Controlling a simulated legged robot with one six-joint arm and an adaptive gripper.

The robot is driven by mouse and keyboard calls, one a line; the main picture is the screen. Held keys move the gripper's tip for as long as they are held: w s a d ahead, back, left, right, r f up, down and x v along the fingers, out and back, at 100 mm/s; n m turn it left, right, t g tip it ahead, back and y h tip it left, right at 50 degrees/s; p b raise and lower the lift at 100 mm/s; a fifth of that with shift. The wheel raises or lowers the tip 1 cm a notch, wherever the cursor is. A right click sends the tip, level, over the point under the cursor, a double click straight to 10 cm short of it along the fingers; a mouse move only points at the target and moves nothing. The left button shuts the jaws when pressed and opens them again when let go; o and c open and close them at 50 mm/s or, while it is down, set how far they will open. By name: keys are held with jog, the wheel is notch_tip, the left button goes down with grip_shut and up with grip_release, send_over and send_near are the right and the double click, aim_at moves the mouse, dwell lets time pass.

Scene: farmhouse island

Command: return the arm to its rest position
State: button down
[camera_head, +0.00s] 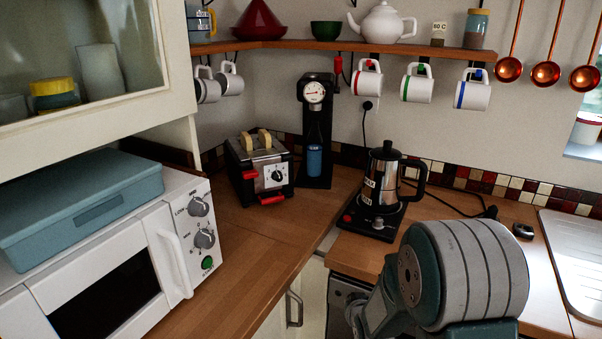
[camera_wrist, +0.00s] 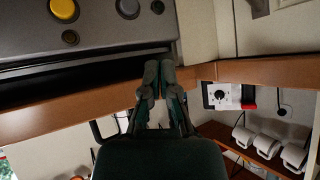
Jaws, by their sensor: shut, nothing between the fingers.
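My arm (camera_head: 450,275) shows at the lower right in the head view, a large grey and teal joint in front of the right counter. My gripper (camera_wrist: 159,68) is in the middle of the wrist view, its dark fingers together and empty. It appears in front of a wooden counter edge (camera_wrist: 70,113) and a grey appliance panel (camera_wrist: 95,35). Whether it touches either cannot be told. In the head view the fingers cannot be made out clearly.
A moka pot (camera_head: 381,178) stands on a black hot plate (camera_head: 369,220) behind my arm. A toaster (camera_head: 260,168), a microwave (camera_head: 150,262) and a shelf (camera_head: 345,46) with hanging mugs surround the corner. The left wooden counter (camera_head: 235,250) has clear space.

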jog(key=s+d+r+g+h, duration=0.1)
jog(key=s+r, duration=0.5)
jog(key=r, duration=0.2)
jog(key=s+d+r+g, duration=0.1)
jog(key=s+r+g, duration=0.1)
jog(key=s+r, duration=0.45)
jog(key=s+r+g, duration=0.1)
jog(key=s+r, duration=0.3)
jog(key=s, duration=0.4)
jog(key=s+r+g, duration=0.1)
jog(key=s+r, duration=0.3)
jog(key=s, duration=0.5)
jog(key=shift+s+d+r+n, duration=0.15)
jog(key=shift+s+d+n, duration=0.05)
jog(key=shift+n, duration=0.1)
dwell(0.5)
